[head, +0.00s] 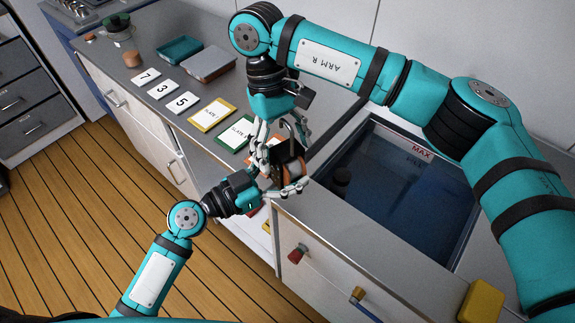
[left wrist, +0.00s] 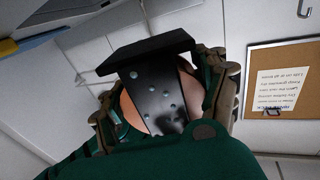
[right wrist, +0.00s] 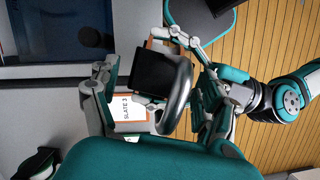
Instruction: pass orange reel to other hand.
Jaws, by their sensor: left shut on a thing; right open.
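The orange reel (head: 289,169), with a black frame and a dark curved handle, is held above the counter edge. My left gripper (head: 282,189) is shut on it from the lower left. In the left wrist view, the reel's black frame (left wrist: 158,98) lies between the fingers with orange showing at both sides. My right gripper (head: 280,143) is open and points down over the reel. In the right wrist view, the reel's black block and handle (right wrist: 160,75) sit between the spread right fingers; I cannot tell whether they touch it.
A sink (head: 400,185) of dark water marked MAX lies right of the grippers. Yellow (head: 212,114) and green (head: 236,134) framed plates and number tiles (head: 163,89) line the counter to the left. A yellow block (head: 482,301) is at lower right.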

